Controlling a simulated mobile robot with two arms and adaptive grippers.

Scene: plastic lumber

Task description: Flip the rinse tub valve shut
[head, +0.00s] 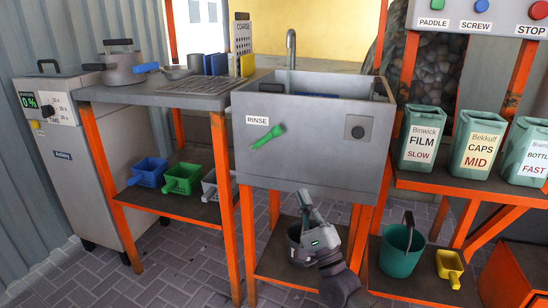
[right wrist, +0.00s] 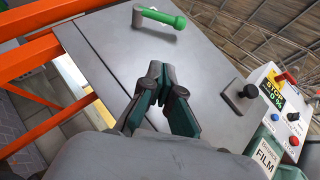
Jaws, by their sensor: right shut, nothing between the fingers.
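The rinse tub (head: 320,160) is a grey sink with a RINSE label on its front panel. Its valve is a green handle (head: 268,137), slanting from lower left to upper right below the label. In the right wrist view, the valve's green grip (right wrist: 165,18) runs rightward from a grey end, near the top edge. My right gripper (head: 304,198) is in front of the tub's lower edge, below and right of the valve. Its fingertips (right wrist: 158,70) are together and empty, apart from the valve. My left gripper is out of view.
A black knob (head: 358,132) is on the panel's right side. Orange legs (head: 249,235) and a lower shelf hold the tub. A green bucket (head: 402,246) and yellow scoop (head: 449,265) stand at right. Labelled bins (head: 420,140) line the shelf above them.

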